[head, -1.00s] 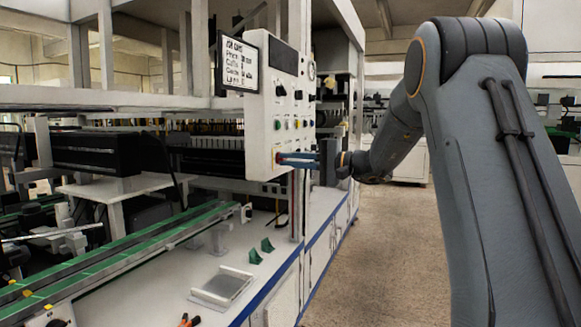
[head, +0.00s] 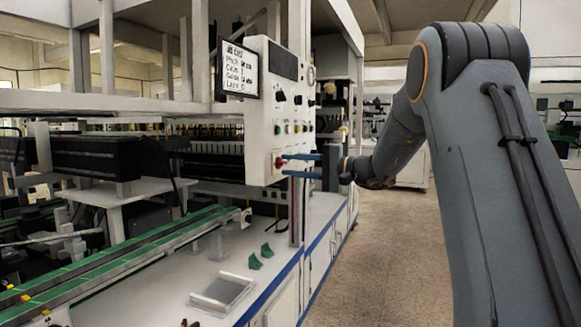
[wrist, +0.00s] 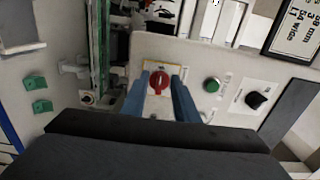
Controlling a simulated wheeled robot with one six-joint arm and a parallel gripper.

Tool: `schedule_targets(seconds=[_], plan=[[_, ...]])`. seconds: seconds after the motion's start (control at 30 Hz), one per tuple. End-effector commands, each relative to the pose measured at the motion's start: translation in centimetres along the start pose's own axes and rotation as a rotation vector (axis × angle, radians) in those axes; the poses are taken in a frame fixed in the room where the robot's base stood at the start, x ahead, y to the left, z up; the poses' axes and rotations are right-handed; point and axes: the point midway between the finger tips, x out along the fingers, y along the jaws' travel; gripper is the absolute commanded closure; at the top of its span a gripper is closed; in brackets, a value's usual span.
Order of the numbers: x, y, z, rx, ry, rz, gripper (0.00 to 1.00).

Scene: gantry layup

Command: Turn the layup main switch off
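The main switch is a red rotary knob (wrist: 158,83) on a yellow-edged plate, low on the white control panel (head: 262,130). In the head view the red knob (head: 280,162) shows at the fingertips. My gripper (head: 285,165) is open, with its two blue fingers apart, one above the other, pointing at the panel. In the wrist view my gripper (wrist: 162,77) has one finger on each side of the knob, with gaps showing. The knob's grip runs roughly up and down in the wrist picture. I cannot tell how deep the fingertips reach around it.
A green button (wrist: 212,85) and a black knob (wrist: 256,99) sit beside the switch. A label screen (head: 238,70) hangs on the panel's left. Below are a white bench, green brackets (head: 261,256) and a green conveyor (head: 130,250). The aisle floor on the right is clear.

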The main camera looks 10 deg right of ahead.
Motion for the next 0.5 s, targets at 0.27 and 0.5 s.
schedule_targets(seconds=[0.27,0.5], plan=[[-4.5,0.0,0.0,0.000,0.003,0.001,0.73],[-6.8,0.1,0.1,0.000,-0.001,0.002,0.73]])
